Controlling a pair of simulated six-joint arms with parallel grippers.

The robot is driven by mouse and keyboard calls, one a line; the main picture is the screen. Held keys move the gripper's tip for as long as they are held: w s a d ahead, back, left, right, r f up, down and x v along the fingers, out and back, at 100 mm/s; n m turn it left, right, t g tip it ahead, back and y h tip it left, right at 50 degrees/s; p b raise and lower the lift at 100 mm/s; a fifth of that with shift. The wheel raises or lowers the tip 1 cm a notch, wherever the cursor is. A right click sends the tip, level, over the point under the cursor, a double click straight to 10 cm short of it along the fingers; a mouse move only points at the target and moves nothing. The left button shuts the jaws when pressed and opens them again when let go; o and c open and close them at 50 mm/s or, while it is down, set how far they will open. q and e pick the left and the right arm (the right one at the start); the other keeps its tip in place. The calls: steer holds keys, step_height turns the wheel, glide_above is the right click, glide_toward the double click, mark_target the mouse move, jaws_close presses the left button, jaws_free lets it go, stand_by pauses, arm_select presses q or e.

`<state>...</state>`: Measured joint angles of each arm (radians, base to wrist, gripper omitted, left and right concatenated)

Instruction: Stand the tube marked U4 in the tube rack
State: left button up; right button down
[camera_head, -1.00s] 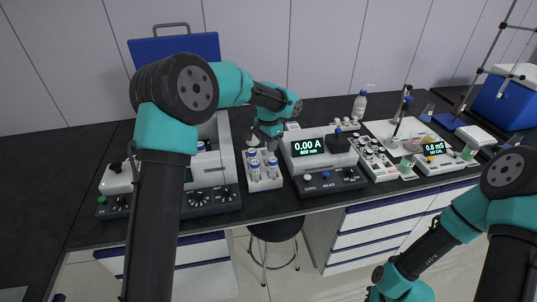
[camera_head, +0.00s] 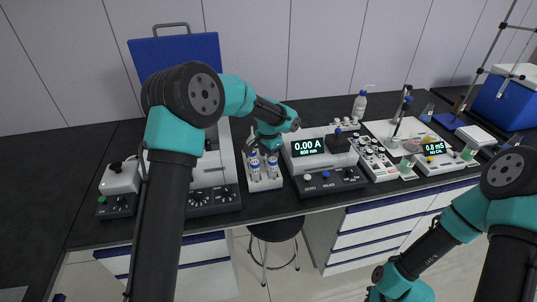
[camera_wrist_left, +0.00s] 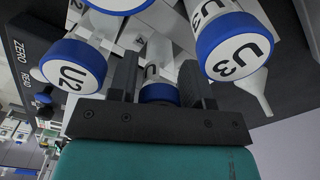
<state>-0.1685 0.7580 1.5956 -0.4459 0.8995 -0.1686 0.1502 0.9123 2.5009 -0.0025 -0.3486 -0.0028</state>
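A white rack (camera_head: 262,184) holding several blue-capped tubes (camera_head: 272,167) stands left of the middle in the head view. My left gripper (camera_head: 263,146) is low over its back part. In the left wrist view, the left gripper (camera_wrist_left: 160,78) has one finger on each side of a blue-capped tube (camera_wrist_left: 160,93). Its mark is mostly hidden, with only a U partly readable. I cannot tell whether the fingers touch it. The tubes marked U2 (camera_wrist_left: 73,73) and U3 (camera_wrist_left: 237,55) stand on either side, nearer the camera. No readable U4 shows. My right gripper is out of view.
A photometer (camera_head: 308,147) reading 0.00 A stands right of the rack, with a control box (camera_head: 329,181) in front. A device with dials (camera_head: 212,199) is close on the left. A tray of small vials (camera_head: 377,160), a meter (camera_head: 436,150) and a bottle (camera_head: 359,105) are further right.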

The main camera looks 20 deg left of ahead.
arm_select(q)
step_height(320, 180, up, 12)
steer(key=shift+r, duration=0.2)
stand_by(0.6)
stand_by(0.6)
